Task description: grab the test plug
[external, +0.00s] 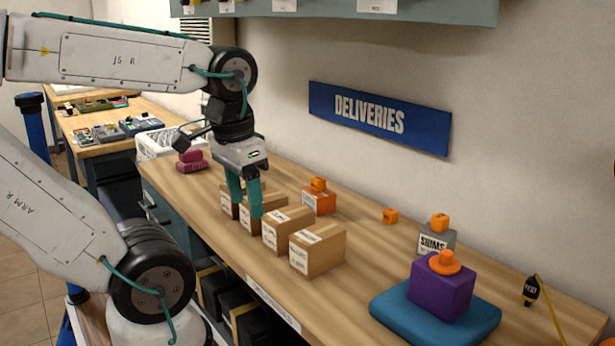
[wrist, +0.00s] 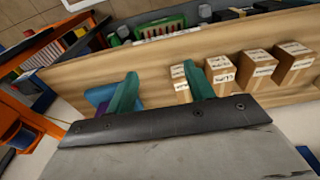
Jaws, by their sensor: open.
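The test plug (external: 531,290) is a small black piece with a yellow label and a yellow cord, at the right end of the wooden bench in the external view. I cannot make it out in the wrist view. My gripper (external: 247,207) has green fingers and is open with nothing held. It hangs over the row of cardboard boxes, far to the left of the plug. In the wrist view my gripper (wrist: 160,88) shows its two fingers spread apart above the bench.
Several cardboard boxes (external: 318,252) stand on the bench (external: 365,290). A purple block (external: 440,288) with an orange top sits on a teal pad (external: 390,308), left of the plug. A grey block (external: 436,240) and a small orange piece (external: 391,216) stand behind. A wall rises behind the bench.

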